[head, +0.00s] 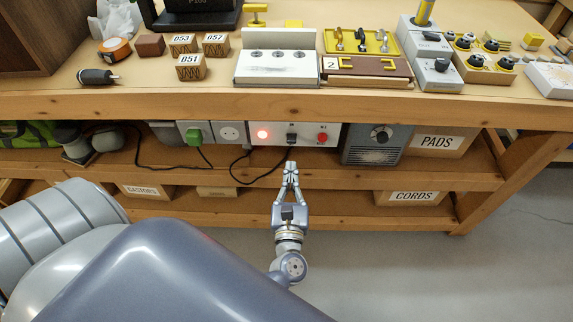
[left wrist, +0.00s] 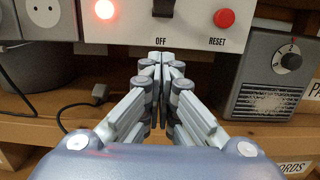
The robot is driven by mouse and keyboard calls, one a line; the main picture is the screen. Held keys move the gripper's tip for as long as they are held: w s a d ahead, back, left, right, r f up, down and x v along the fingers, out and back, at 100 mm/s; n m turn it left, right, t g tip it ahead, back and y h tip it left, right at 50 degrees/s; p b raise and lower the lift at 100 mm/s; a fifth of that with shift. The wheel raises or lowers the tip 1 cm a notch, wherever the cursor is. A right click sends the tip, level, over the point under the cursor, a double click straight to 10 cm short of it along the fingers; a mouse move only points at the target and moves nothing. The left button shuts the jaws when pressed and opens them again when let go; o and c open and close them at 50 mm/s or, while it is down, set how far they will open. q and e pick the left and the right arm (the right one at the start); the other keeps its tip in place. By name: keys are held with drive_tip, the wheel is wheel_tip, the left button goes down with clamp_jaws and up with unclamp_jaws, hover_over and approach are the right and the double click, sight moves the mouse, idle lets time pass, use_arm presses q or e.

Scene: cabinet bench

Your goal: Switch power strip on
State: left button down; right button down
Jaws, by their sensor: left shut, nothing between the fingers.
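The power strip (head: 262,142) is mounted under the bench's front edge. Its white panel carries a lit red lamp (head: 263,134), a black switch (head: 291,139) and a red reset button (head: 322,137). In the left wrist view the switch (left wrist: 163,8) is cut off by the top edge, with "OFF" printed below it. Its exact tilt cannot be told. My left gripper (head: 290,166) is shut and empty, just below and in front of the switch. In the left wrist view its fingertips (left wrist: 161,57) point at the panel's lower edge, below the switch. My right gripper is not in view.
A green plug (head: 194,136) and a round socket (head: 231,132) sit left of the panel. A grey box with a dial (head: 379,134) stands to its right. The bench top (head: 205,92) above holds blocks and fixtures.

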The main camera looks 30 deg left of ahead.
use_arm(q)
drive_tip(key=r+v, duration=0.2)
drive_tip(key=v, duration=0.7)
drive_tip(key=shift+s+d, duration=0.3)
drive_tip(key=shift+s, duration=0.1)
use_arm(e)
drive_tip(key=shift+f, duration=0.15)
